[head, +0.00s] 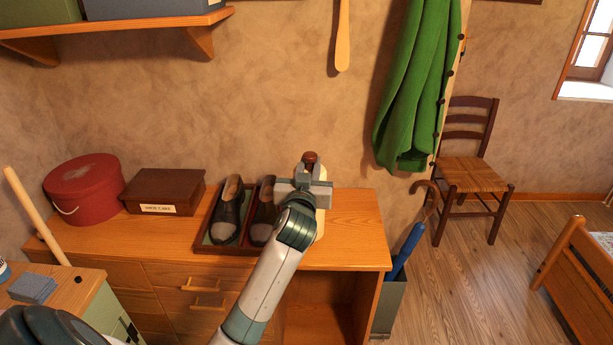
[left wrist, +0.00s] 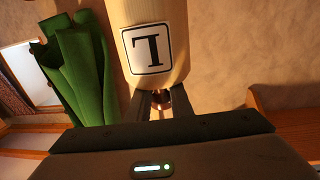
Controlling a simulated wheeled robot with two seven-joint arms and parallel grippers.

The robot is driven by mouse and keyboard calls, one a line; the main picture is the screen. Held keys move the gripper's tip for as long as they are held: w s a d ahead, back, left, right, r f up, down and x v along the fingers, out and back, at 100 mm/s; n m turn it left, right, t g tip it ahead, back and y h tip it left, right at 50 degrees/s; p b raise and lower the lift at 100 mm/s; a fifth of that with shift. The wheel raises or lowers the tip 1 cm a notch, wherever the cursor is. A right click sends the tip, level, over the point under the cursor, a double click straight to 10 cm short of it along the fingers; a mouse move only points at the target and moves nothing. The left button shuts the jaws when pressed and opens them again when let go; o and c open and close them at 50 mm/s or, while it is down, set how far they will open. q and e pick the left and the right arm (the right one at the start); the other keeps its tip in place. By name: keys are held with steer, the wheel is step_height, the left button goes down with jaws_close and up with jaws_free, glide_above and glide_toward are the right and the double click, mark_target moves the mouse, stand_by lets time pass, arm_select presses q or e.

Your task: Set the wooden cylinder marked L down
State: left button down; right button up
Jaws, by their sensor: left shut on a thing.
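The pale wooden cylinder (left wrist: 155,45) shows large in the left wrist view, with a white label bearing a black L that looks upside down there. In the head view only a pale strip of it (head: 320,222) shows below and behind my gripper, at the right part of the dresser top. A dark red-brown knob (head: 310,158) stands just above the jaws. My left gripper (head: 308,182) is shut on the cylinder at its narrow knob end. The cylinder's lower end is mostly hidden by my arm, so I cannot tell if it touches the dresser. My right gripper is not in view.
A tray (head: 208,246) with two dark shoes (head: 228,212) lies just left of the cylinder. A brown box (head: 165,190) and a red round box (head: 85,188) stand farther left. The dresser top (head: 355,230) is bare to the right, up to its edge.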

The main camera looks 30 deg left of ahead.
arm_select(q)
steer(key=shift+s+a+f, duration=0.2)
steer(key=shift+a+f, duration=0.05)
steer(key=shift+a, duration=0.1)
steer(key=shift+f, duration=0.1)
step_height(320, 180, down, 4)
steer(key=shift+r+p, duration=0.1)
steer(key=shift+p, duration=0.4)
steer(key=c, duration=1.6)
jaws_free()
steer(key=shift+o, duration=0.2)
